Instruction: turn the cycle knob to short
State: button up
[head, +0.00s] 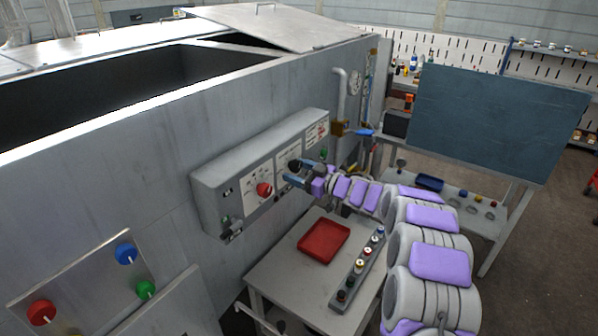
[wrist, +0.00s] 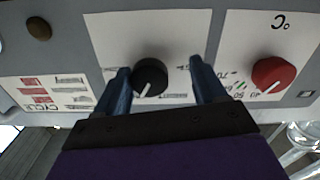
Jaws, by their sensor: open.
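The black cycle knob (wrist: 150,76) is on a white plate of the control panel in the wrist view. Its white pointer line slants down and to the left there. My gripper (head: 289,173) is at the panel face in the head view. Its two blue fingers are open, one on each side of the black knob, with a wider gap on the right. I cannot tell whether the left finger touches the knob. The small labels around the knob are upside down and partly covered by the fingers, so I cannot read them surely.
A red temperature knob (wrist: 273,72) sits to the right in the wrist view. The grey control box (head: 236,182) is on the big tank wall. Below stands a table (head: 277,275) with a red tray (head: 323,239) and a rack of several small cylinders (head: 360,267).

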aim_at(301, 166)
jog(key=shift+w+a, duration=0.2)
jog(key=shift+a, duration=0.35)
jog(key=d, duration=0.4)
jog(key=shift+w+d+r, duration=0.1)
jog(key=shift+w+r, duration=0.1)
jog(key=a, duration=0.3)
jog(key=shift+a+f, duration=0.15)
jog(key=shift+f, duration=0.05)
jog(key=c, duration=0.6)
jog(key=shift+w+d+f, duration=0.1)
jog(key=shift+d, duration=0.2)
jog(key=c, duration=0.3)
jog(key=shift+d, duration=0.3)
jog(key=shift+c, duration=0.8)
jog(key=shift+a, duration=0.1)
